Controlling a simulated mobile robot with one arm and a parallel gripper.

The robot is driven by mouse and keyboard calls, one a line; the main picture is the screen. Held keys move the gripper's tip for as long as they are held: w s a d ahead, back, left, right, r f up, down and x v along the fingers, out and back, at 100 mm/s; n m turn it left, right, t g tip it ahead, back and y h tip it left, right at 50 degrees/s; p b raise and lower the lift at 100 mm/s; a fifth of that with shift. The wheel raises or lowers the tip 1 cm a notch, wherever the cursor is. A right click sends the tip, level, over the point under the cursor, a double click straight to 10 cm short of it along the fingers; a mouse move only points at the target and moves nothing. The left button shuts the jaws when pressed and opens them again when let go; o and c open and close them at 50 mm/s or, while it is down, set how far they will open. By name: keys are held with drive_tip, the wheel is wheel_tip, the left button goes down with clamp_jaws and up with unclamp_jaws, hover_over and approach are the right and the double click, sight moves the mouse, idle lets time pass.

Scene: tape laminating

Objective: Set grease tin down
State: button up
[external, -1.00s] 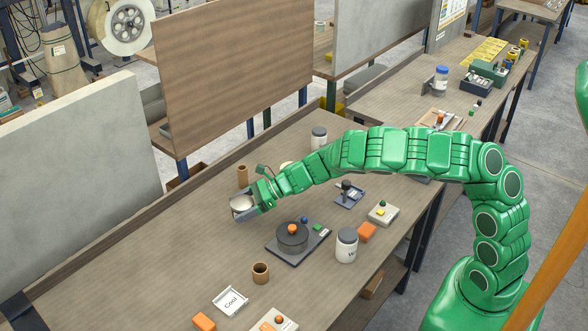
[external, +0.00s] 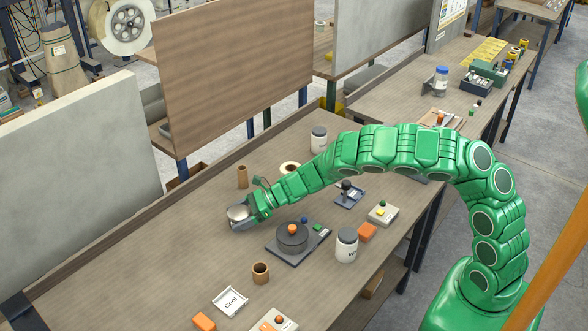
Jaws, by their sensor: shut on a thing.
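The grease tin (external: 238,213) is a small round tin with a pale, silvery top. It sits between the fingers of my gripper (external: 239,219), which is shut on it. The gripper and tin are low over the left part of the wooden workbench (external: 150,260), behind and left of the dark round device. I cannot tell whether the tin's underside touches the bench, since the fingers hide it.
A dark device with an orange knob (external: 292,238) stands close to the right. A brown cardboard tube (external: 242,176) stands behind the gripper, and another (external: 261,273) in front. A white jar (external: 346,246) stands further right. The bench left of the gripper is clear.

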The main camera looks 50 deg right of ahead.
drive_tip(key=o, duration=1.1)
drive_tip(key=shift+f, duration=0.1)
drive_tip(key=shift+c, duration=0.2)
drive_tip(key=shift+r, duration=0.2)
drive_tip(key=shift+s+d+r, duration=0.25)
drive_tip(key=shift+s+d, duration=0.1)
drive_tip(key=shift+d, duration=0.2)
drive_tip(key=shift+v, duration=5.3)
